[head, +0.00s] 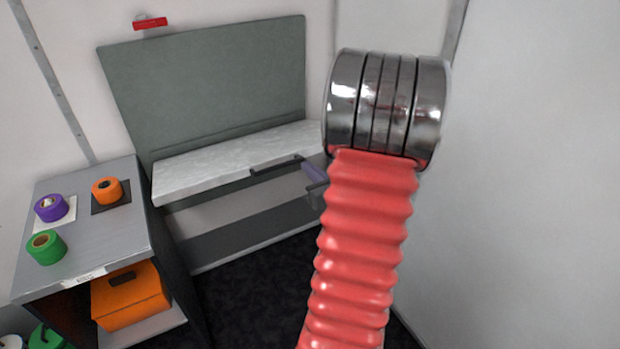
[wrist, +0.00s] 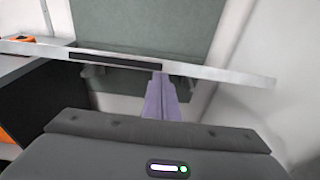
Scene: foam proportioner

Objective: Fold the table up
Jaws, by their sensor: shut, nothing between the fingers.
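The table (head: 225,163) is a pale, marbled slab that stands out level from the wall below a grey-green panel. A dark strip (head: 275,168) runs along part of its front edge. In the wrist view the table (wrist: 215,74) is seen nearly edge-on, with the dark strip (wrist: 115,62) facing me. My gripper (head: 308,168) has purple fingers, shut and empty, at the right end of the strip. In the wrist view the fingertips (wrist: 157,77) reach just under the strip's right end; I cannot tell whether they touch. My arm hides the table's right end in the head view.
The grey-green panel (head: 210,85) leans on the back wall, with a red catch (head: 150,23) above its left part. A grey cabinet (head: 100,240) at left carries purple, orange and green tape rolls. An orange box (head: 130,298) sits inside it. A white wall closes the right side.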

